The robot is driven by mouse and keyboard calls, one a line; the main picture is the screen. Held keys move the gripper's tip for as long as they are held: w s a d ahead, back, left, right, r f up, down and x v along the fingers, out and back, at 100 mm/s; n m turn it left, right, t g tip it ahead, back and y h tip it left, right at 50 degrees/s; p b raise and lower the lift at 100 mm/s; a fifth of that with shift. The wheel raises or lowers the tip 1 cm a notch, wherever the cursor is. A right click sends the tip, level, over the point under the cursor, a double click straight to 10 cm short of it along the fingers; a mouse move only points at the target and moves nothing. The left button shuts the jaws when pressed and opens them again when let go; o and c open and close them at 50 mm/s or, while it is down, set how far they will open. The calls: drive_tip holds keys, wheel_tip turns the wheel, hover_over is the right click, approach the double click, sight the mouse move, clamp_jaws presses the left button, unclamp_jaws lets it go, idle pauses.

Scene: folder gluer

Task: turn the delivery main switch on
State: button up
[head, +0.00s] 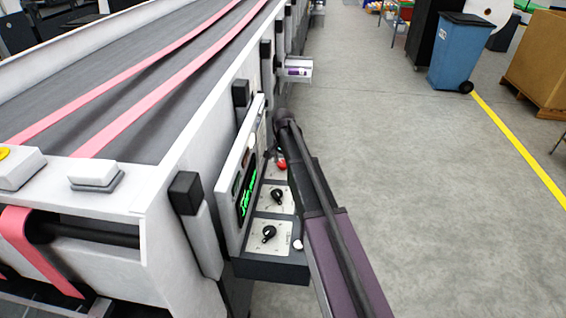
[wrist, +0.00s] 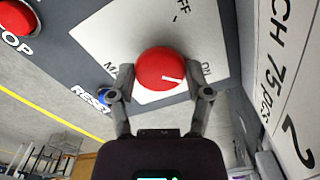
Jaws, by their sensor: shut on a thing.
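The main switch is a red round knob (wrist: 160,69) with a short white mark, on a white plate (wrist: 112,35) lettered OFF and ON in the wrist view. The white mark points to the right side of the picture, toward the ON lettering and away from OFF. My gripper (wrist: 161,84) has one finger on each side of the knob and is shut on it. In the head view my arm covers the gripper and most of this part of the control panel (head: 270,270); a small red part (head: 281,164) shows beside the arm, and I cannot tell which control it is.
A red STOP button (wrist: 15,17) and a blue RESET button (wrist: 104,97) sit close by on the panel. Two black knobs (head: 269,233) (head: 277,197) are nearer along it. The machine's belt bed (head: 150,60) lies left; open floor (head: 440,200) lies right.

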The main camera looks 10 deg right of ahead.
drive_tip(key=shift+s, duration=0.15)
drive_tip(key=o, duration=1.1)
drive_tip(key=shift+o, duration=0.2)
drive_tip(key=shift+w+n, duration=0.2)
drive_tip(key=shift+n, duration=0.2)
